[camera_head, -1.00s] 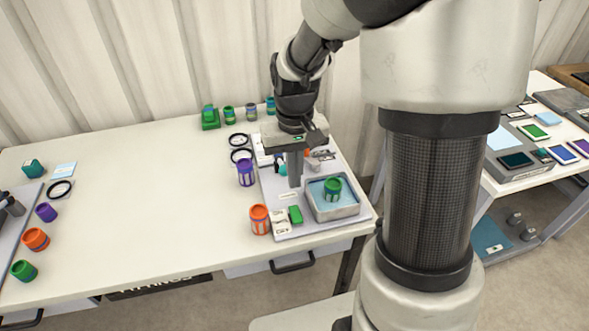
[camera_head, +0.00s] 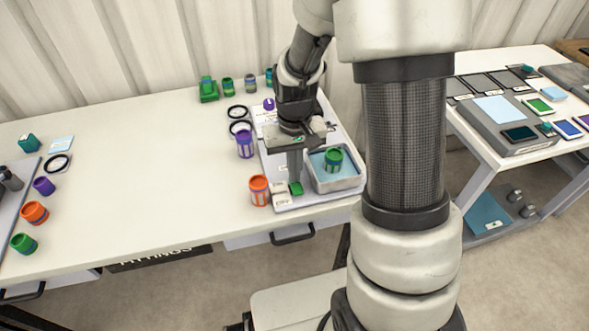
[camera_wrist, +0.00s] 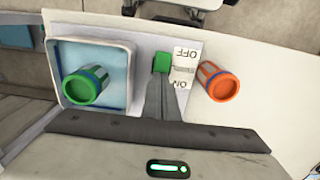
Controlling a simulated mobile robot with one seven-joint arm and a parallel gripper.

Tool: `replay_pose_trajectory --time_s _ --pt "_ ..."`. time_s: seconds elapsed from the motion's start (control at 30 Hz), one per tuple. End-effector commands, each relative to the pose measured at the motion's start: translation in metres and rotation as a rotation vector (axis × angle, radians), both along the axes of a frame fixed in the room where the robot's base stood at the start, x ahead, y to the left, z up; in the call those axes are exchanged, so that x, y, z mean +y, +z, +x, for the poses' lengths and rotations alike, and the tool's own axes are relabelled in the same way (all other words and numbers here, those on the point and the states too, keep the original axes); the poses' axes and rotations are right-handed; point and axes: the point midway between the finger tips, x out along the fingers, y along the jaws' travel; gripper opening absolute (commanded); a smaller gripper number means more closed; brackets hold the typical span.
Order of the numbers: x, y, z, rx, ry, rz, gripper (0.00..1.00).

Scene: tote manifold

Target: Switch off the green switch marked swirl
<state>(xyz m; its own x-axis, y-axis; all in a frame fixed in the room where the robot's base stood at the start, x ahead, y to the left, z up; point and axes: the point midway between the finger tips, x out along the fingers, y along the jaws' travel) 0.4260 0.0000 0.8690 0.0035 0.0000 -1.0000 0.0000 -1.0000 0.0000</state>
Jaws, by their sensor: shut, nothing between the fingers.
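The green switch (camera_head: 296,188) sits at the front of a light panel (camera_head: 310,198) on the right of the white table, between a white label plate and a tray. In the wrist view the green switch (camera_wrist: 161,62) shows just beyond my fingertips, beside the label plate (camera_wrist: 186,66) with OFF and ON. Only part of its text can be read. My gripper (camera_wrist: 161,82) is shut and empty, its tips pointing at the switch, touching or very close; I cannot tell which. In the head view my gripper (camera_head: 295,178) is just above the switch.
A tray (camera_head: 335,182) holding a green jar (camera_head: 333,159) stands right of the switch. An orange jar (camera_head: 258,189) stands left of the label plate and a purple jar (camera_head: 245,144) behind it. The table's left middle is clear.

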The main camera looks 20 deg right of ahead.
Motion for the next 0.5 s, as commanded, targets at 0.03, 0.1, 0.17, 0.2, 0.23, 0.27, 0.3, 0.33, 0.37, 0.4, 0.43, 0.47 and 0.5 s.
replay_pose_trajectory --time_s 0.03,0.1,0.17,0.2,0.23,0.27,0.3,0.33,0.37,0.4,0.43,0.47,0.5 --pt "0.0001 0.0006 0.0018 0.020 0.000 0.000 0.00" --pt "0.0001 -0.0024 0.0023 0.042 0.000 0.000 0.00" --pt "0.0001 -0.0031 0.0018 0.040 0.000 0.000 0.00" --pt "0.0001 -0.0030 0.0016 0.040 0.000 0.000 0.00" --pt "0.0001 -0.0031 0.0016 0.040 0.000 0.000 0.00" --pt "0.0001 -0.0031 0.0015 0.040 0.000 0.000 0.00" --pt "0.0001 -0.0031 0.0012 0.041 0.000 0.000 0.00" --pt "0.0001 -0.0030 0.0008 0.041 0.000 0.000 0.00" --pt "0.0001 -0.0028 0.0003 0.041 0.000 0.000 0.00" --pt "0.0001 -0.0025 -0.0007 0.042 0.000 0.000 0.00" --pt "0.0001 -0.0022 -0.0017 0.042 0.000 0.000 0.00" --pt "0.0001 -0.0018 -0.0028 0.042 0.000 0.000 0.00" --pt "0.0001 -0.0012 -0.0044 0.043 0.000 0.000 0.00"
